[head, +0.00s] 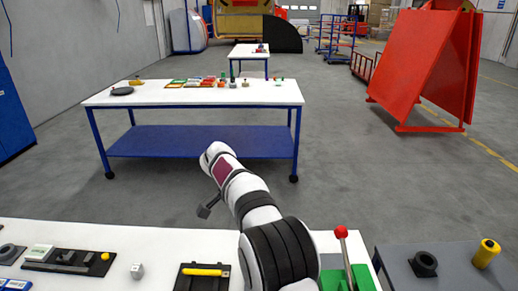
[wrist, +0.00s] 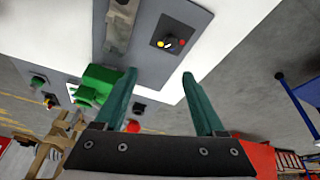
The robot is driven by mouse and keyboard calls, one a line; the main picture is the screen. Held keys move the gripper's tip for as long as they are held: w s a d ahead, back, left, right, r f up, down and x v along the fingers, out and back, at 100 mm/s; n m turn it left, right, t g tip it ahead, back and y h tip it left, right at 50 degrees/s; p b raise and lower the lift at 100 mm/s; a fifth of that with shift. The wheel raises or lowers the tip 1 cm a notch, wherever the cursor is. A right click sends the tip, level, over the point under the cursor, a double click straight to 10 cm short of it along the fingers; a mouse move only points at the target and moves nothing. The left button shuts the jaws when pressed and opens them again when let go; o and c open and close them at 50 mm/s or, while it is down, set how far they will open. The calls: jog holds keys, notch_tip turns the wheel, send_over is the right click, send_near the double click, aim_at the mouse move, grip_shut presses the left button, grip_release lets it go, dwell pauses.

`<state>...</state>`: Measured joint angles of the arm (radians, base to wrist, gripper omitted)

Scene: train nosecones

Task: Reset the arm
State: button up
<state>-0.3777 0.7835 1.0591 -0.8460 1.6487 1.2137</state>
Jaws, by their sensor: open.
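My gripper (wrist: 160,76) shows in the wrist view as two teal fingers, spread apart with nothing held between them. Past the fingertips is a grey panel with a dark control box (wrist: 174,34) bearing a yellow and a red button. A green part (wrist: 95,84) appears just left of the left finger; I cannot tell its distance. In the head view my arm reaches up and left from the near white bench (head: 140,238), over the floor gap. My gripper's fingers cannot be made out there.
A lever with a red knob (head: 341,233) stands on a green base right of my arm. A black tray with a yellow tool (head: 203,271) lies left. A grey side table (head: 450,262) holds a yellow cylinder (head: 486,253). A white-topped table (head: 200,95) stands beyond, with clear floor between.

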jog(key=s+d+r+n+g+y, duration=0.1)
jog(key=s+d+r+n, duration=0.15)
jog(key=s, duration=0.35)
jog(key=s+d+r+n+y, duration=0.1)
jog(key=s+d+r, duration=0.3)
jog(key=s, duration=0.2)
jog(key=s+f+n+y, duration=0.2)
jog(key=s, duration=1)
jog(key=s+d+f+n+y, duration=0.1)
jog(key=s+f+n, duration=0.1)
jog(key=s, duration=1)
jog(key=shift+d+n+y, duration=0.15)
jog(key=shift+n+y, duration=0.25)
jog(key=shift+n, duration=0.25)
